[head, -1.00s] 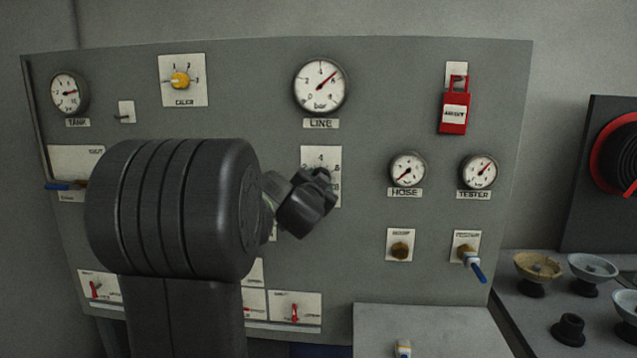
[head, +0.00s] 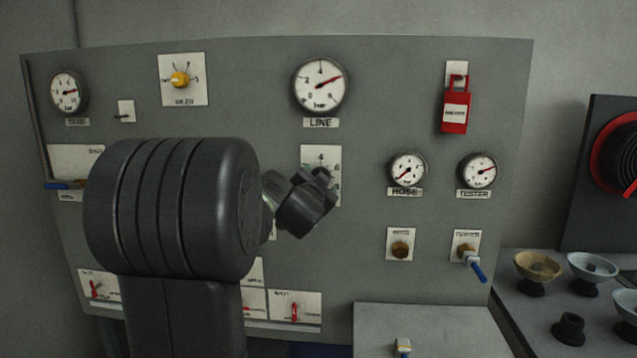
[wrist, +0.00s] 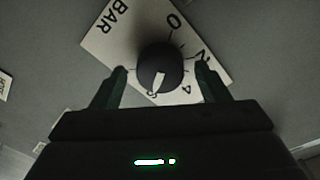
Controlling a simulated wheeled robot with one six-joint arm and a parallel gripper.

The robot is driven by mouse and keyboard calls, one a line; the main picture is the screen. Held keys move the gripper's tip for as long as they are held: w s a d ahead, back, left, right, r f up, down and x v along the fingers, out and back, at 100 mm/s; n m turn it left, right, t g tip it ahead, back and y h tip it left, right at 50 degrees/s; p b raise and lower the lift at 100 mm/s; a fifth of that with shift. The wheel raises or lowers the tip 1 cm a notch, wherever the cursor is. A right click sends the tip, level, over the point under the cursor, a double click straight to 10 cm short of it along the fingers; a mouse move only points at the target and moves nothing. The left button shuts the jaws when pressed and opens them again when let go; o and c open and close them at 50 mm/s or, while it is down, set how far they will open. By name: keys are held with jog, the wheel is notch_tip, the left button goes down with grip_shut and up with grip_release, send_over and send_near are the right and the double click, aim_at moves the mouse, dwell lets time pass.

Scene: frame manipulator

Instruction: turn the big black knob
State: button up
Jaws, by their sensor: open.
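The big black knob (wrist: 150,64) with a white pointer sits on a white scale plate (wrist: 108,42) marked BAR in the wrist view. Its pointer is turned downward and slightly left in that picture, toward a partly hidden mark. My gripper (wrist: 161,75) is open, with one finger on each side of the knob. A gap shows between the knob and each finger; I cannot tell how deep the fingers reach.
The LINE gauge (head: 321,86) is above the plate, with the HOSE gauge (head: 407,168) and TESTER gauge (head: 478,171) to the right. A red lock tag (head: 455,112) hangs at upper right. A yellow knob (head: 180,80) is at upper left. A blue-handled valve (head: 472,262) sticks out at lower right.

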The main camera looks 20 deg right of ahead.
jog(key=v, duration=1.3)
jog(key=shift+s+a+p, duration=0.2)
jog(key=shift+s+p, duration=0.1)
jog(key=x, duration=1.4)
jog(key=shift+b, duration=0.3)
jog(key=shift+s+a, duration=0.15)
